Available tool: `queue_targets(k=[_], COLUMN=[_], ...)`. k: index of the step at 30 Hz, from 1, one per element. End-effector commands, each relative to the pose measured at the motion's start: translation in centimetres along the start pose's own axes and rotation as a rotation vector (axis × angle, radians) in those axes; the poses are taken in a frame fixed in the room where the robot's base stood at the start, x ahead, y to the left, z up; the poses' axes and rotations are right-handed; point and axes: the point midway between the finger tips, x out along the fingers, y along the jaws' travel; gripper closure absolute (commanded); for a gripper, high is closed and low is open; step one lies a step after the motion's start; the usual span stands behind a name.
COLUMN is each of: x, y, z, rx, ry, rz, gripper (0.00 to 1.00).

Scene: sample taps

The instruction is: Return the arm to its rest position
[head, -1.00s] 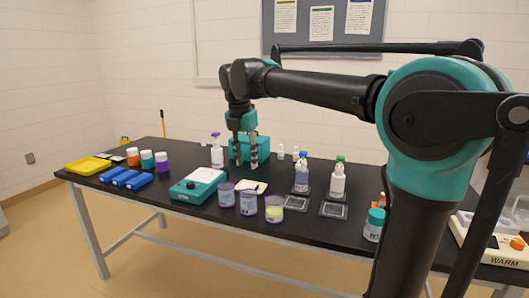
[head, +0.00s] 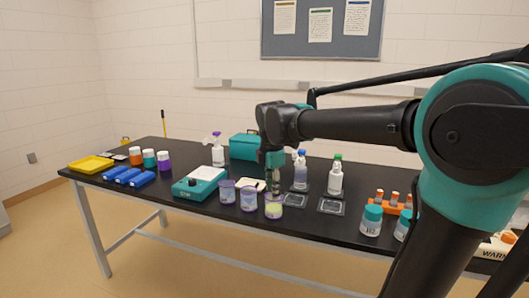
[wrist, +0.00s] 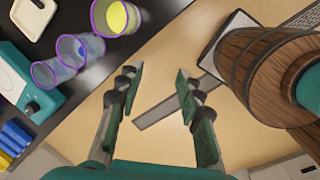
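My arm reaches in from the right in the head view, with its elbow joint large in front. My gripper (head: 274,186) points down near the front side of the black table (head: 230,226), in line with the sample cups. In the wrist view my gripper (wrist: 160,74) is open. Its two fingers stand well apart with nothing between them, over bare tan floor beyond the table edge. The fingertips in the head view partly merge with the bottles and cups behind.
Several purple-rimmed cups, one with yellow-green contents (head: 273,207), stand at the table's front edge. A wooden barrel (wrist: 270,65) stands right of the fingers in the wrist view.

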Motion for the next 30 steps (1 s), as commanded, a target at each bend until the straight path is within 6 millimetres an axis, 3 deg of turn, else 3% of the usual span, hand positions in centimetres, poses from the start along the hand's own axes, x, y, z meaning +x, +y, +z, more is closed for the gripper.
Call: queue_targets(k=[5,9,15,18,23,30], x=[5.9,10.7,16.3,18.0,19.4,19.6], y=[-5.1,-10.4,-18.4,-21.4,-23.9,-24.3], z=[4.0,6.6,8.6,8.9,9.0,8.9], rx=[0.469,0.901,1.471,1.675,1.853,1.886], ry=[0.017,0.045,0.100,0.126,0.153,0.159], rz=[0.042,0.081,0.130,0.146,0.159,0.161], gripper=[0.64,0.64,0.64,0.64,0.64,0.64])
